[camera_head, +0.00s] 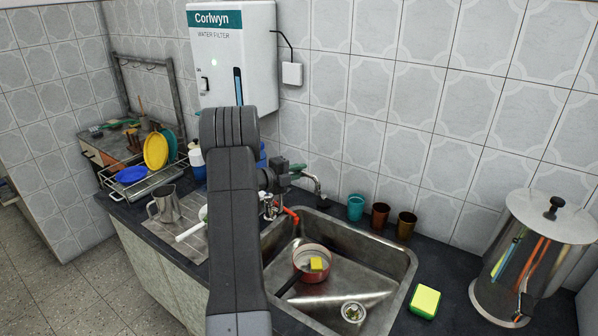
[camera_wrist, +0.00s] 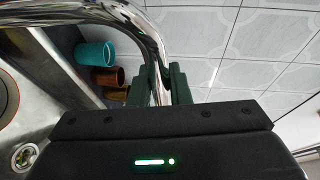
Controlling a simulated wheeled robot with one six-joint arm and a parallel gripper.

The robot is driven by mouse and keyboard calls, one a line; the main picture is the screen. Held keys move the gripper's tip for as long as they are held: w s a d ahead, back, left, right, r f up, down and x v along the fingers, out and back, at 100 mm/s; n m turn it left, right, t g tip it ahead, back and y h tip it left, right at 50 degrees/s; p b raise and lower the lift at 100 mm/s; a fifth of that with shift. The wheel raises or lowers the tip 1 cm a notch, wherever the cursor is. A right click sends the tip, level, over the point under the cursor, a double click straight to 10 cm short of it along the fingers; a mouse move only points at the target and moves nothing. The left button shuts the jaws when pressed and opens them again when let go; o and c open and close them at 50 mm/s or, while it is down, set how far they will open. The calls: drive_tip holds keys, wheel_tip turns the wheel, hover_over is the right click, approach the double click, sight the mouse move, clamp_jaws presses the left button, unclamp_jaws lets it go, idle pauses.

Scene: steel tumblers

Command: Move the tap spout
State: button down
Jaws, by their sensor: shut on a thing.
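The sink (camera_head: 398,248) holds a red pan (camera_head: 303,276) with a yellow sponge. Teal (camera_head: 356,205), brown (camera_head: 380,213) and amber (camera_head: 406,224) tumblers stand close behind the sink, right of the tap. A yellow-green sponge (camera_head: 425,300) and a large steel pot (camera_head: 530,250) are at right.

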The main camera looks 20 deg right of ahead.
drive_tip(key=c, duration=1.3)
unclamp_jaws()
drive_tip(key=shift+a, duration=0.1)
drive_tip(key=shift+c, duration=0.2)
drive_tip(key=shift+a, duration=0.1)
drive_tip(key=b+v, duration=0.3)
drive_tip(key=v, duration=1)
drive_tip(key=shift+s+a, duration=0.2)
drive_tip(key=shift+a, duration=0.1)
drive_tip(key=shift+d, duration=0.1)
drive_tip(key=p+x, duration=0.3)
drive_tip(key=x, duration=1.1)
